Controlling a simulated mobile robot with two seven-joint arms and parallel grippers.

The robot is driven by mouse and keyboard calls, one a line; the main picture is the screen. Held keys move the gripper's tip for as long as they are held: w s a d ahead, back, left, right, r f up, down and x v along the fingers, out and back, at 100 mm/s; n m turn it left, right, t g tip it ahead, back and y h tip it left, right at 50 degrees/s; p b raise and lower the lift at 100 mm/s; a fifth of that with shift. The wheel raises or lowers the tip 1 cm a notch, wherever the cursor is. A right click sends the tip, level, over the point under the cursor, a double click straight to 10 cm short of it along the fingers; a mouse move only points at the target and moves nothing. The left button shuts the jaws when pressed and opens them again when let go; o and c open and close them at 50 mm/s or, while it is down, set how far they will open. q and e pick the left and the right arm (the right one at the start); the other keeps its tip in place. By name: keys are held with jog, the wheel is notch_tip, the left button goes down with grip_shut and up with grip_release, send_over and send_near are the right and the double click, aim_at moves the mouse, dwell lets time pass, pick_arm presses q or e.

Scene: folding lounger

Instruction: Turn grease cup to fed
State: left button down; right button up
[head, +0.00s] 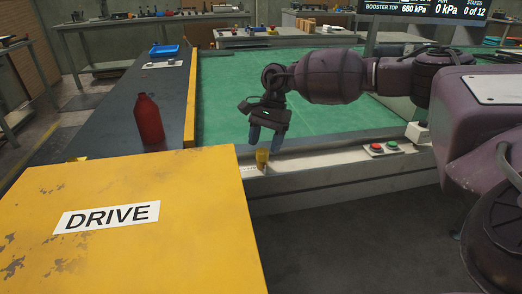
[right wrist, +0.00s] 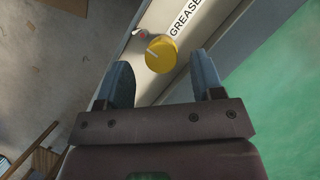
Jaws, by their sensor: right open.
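The grease cup is a round yellow knob (right wrist: 163,52) on a pale rail, with a white line on its top pointing to the left in the right wrist view. Beside it the rail carries the lettering "GREASE" (right wrist: 186,17) and a small red mark (right wrist: 141,34). In the head view the cup (head: 262,159) stands at the near edge of the green bed. My right gripper (head: 266,140) is open just above the cup. In the right wrist view its two blue fingers (right wrist: 163,80) are apart, with the cup just beyond their tips, between their lines. My left gripper is not in view.
A yellow cover marked DRIVE (head: 190,247) fills the near left. A red bottle (head: 149,119) and a blue tray (head: 165,51) stand on the dark bench (head: 108,112). A box with red and green buttons (head: 383,150) sits right of the cup on the rail.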

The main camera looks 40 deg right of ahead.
jog(key=shift+x, duration=1.05)
jog(key=shift+c, duration=0.2)
jog(key=c, duration=0.9)
jog(key=shift+o, duration=0.2)
